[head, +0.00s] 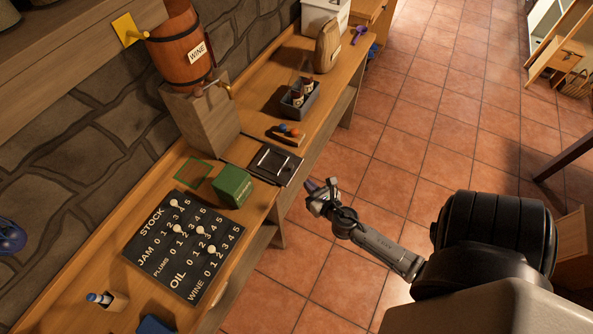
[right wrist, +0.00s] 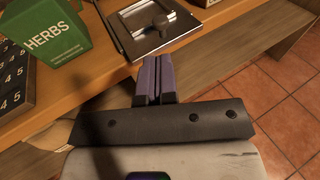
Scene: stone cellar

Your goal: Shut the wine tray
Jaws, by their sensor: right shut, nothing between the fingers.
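A flat black tray with pale metal strips (head: 274,164), which I take to be the wine tray, lies on the bench in front of the wooden block (head: 200,122) under the wine barrel (head: 180,45). Its front edge is close to the bench's front edge. In the right wrist view the tray (right wrist: 128,44) shows a metal rim and a dark knob (right wrist: 161,24). My right gripper (head: 316,187) is off the bench's front edge, facing the tray. Its purple fingers (right wrist: 152,66) are shut and empty, close before the tray's near edge; contact cannot be told. My left gripper is not in view.
A green HERBS box (head: 232,187) stands left of the tray, near the STOCK board (head: 183,246). Beyond the tray are a small wooden rack with coloured pieces (head: 286,134) and a grey bin with bottles (head: 299,99). The tiled floor in front is clear.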

